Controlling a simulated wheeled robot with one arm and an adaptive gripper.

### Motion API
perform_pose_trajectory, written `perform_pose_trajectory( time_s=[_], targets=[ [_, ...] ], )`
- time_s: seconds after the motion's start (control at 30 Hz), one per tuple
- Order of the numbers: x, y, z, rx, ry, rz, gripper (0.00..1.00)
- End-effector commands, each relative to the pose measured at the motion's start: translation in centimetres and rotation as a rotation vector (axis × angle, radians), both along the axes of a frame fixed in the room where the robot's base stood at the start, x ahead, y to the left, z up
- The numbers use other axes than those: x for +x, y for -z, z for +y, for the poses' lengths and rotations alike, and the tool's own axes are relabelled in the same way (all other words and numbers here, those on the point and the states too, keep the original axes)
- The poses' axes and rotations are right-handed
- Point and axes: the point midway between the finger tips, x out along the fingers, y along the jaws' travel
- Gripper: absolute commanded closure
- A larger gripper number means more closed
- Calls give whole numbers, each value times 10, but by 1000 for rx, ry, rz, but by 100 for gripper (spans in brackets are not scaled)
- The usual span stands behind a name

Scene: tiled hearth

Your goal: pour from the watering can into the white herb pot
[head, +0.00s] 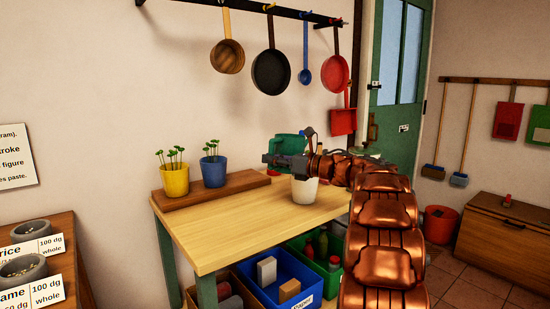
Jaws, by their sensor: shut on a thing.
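The white herb pot (304,190) stands upright on the wooden table at the end of the raised board. My gripper and wrist cross in front of its upper part, so I cannot see its rim or any plant in it. The green watering can (287,146) is above and slightly left of the white pot, clear of the table. My gripper (283,160) is shut on the can, with the arm reaching in from the right. Much of the can is hidden behind my gripper, and I cannot make out its spout, its exact tilt or any water.
A yellow pot (174,182) and a blue pot (213,173) with seedlings stand on the board (235,185) to the left. The front of the table (250,230) is clear. Pans and ladles (270,72) hang above. Bins (275,288) stand below the table.

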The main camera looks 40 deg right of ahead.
Motion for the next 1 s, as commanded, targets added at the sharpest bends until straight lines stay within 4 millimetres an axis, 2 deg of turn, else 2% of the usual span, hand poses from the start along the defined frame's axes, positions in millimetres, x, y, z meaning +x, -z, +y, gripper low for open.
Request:
perform_pose_trajectory(
  time_s=[0.03, 0.1, 0.8, 1.0],
  targets=[
    [-1, -8, 4, 6, -1, -2, 100],
    [-3, -13, 8, 17, -1, 0, 100],
    [-12, -45, 49, 134, -1, 30, 100],
    [-12, -40, 49, 136, 0, 31, 100]
  ],
)
